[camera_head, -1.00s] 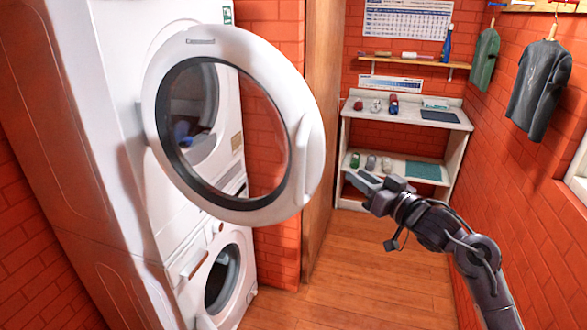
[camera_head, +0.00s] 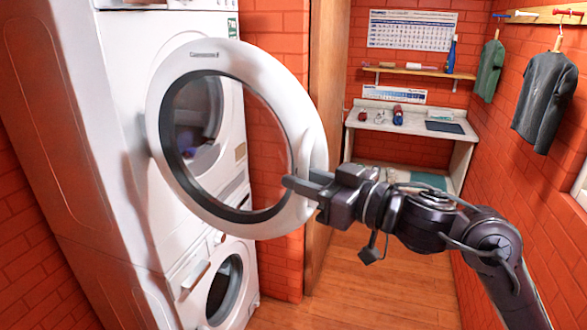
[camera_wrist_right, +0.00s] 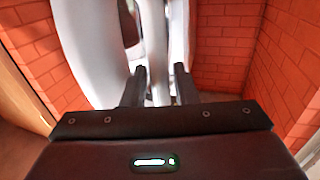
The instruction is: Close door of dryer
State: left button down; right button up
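The upper dryer's round door (camera_head: 180,90) stands swung open, a white ring around clear glass, with its hinge side at the machine. My right gripper (camera_head: 305,187) is at the door's right rim, low on it, with a finger reaching across the rim. In the right wrist view the fingers (camera_wrist_right: 160,88) are spread, with a white edge that appears to be the door's rim (camera_wrist_right: 155,50) between them. Whether they touch it I cannot tell. The dryer body (camera_head: 120,110) is behind and left of the door. My left gripper is not in view.
A washer (camera_head: 226,285) with a round door stands below the dryer. A wooden panel (camera_head: 325,110) is behind the door's right side. A white shelf unit (camera_head: 425,130) stands at the back; clothes (camera_head: 545,100) hang right. The wooden floor (camera_head: 385,290) is clear.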

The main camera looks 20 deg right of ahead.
jog(key=shift+x, duration=1.15)
grip_shut()
jog(key=shift+d, duration=0.1)
